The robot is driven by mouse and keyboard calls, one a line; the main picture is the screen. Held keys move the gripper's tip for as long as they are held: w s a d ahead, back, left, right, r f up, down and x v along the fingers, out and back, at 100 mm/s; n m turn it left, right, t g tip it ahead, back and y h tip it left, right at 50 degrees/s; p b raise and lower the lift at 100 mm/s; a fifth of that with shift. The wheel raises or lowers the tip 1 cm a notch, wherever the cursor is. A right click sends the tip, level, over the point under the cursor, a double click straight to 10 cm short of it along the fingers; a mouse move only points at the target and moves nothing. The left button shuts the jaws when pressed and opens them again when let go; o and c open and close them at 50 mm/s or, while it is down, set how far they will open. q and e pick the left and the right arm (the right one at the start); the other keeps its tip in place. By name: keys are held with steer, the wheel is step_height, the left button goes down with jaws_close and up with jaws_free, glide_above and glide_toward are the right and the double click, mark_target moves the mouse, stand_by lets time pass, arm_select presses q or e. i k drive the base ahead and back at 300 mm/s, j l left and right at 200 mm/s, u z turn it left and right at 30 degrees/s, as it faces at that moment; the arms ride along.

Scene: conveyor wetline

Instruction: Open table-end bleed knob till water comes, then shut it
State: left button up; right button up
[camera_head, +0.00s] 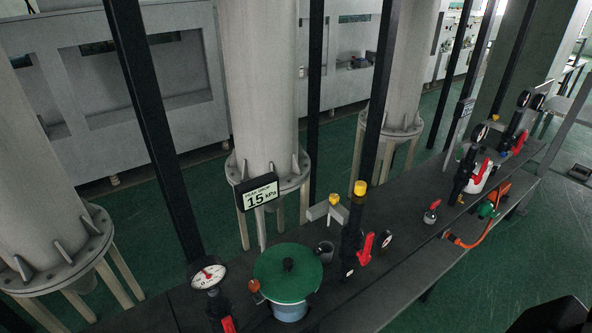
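I cannot tell for certain which fitting is the bleed knob. A yellow cap (360,187) tops a dark upright fitting on the long dark table, with a smaller yellow cap (333,199) beside it. An orange-brown knob (254,286) sits left of a green-lidded pot (288,272). A small red-handled valve (432,212) stands apart further along the table. No running water is visible. Neither gripper shows; a black shape at the bottom right edge may be part of my arm, with no fingers seen.
The dark table (400,275) runs diagonally to the upper right. A gauge (208,277), a red lever (366,248) and a "15 kPa" display (257,191) stand along it. Dark posts and thick grey columns (258,80) rise behind. Green floor (500,280) is open at the right.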

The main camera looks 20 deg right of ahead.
mark_target(333, 198)
steer(key=z, duration=0.9)
